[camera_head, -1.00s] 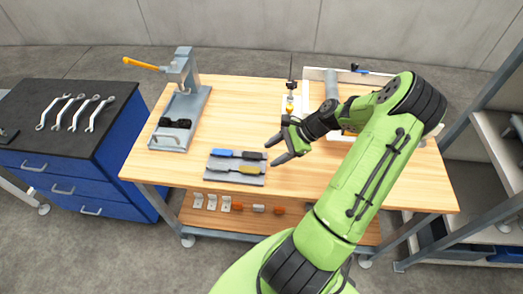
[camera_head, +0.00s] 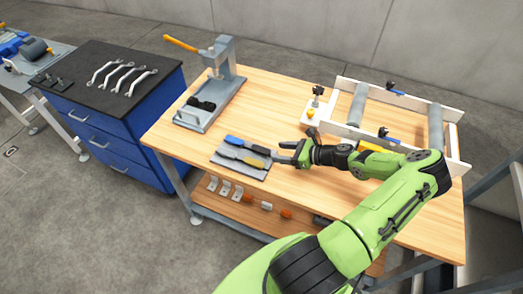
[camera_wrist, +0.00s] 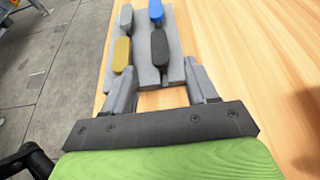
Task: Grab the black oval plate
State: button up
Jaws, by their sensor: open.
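A dark, near-black oval piece (camera_wrist: 160,47) lies on the grey tray (camera_wrist: 178,42) in the wrist view, in line with a blue one (camera_wrist: 156,10). It also shows at the tray's right end in the head view (camera_head: 259,149). A yellow oval (camera_wrist: 122,54) lies beside it and a grey oval (camera_wrist: 126,18) lies beyond the yellow one. My gripper (camera_head: 278,151) is open and empty at the tray's right end. In the wrist view its fingers (camera_wrist: 160,82) are spread on either side of the tray's near end, short of the dark oval.
A lever press (camera_head: 220,65) with black parts (camera_head: 200,104) on its base stands left of the tray. A white-framed roller fixture (camera_head: 355,103) stands at the back right. A blue drawer cabinet (camera_head: 110,135) with several wrenches is left of the table. Bare tabletop lies behind the tray.

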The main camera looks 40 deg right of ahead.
aim_at(268, 151)
jog(key=x, duration=0.5)
jog(key=shift+w+f, duration=0.15)
jog(key=shift+f, duration=0.05)
grip_shut()
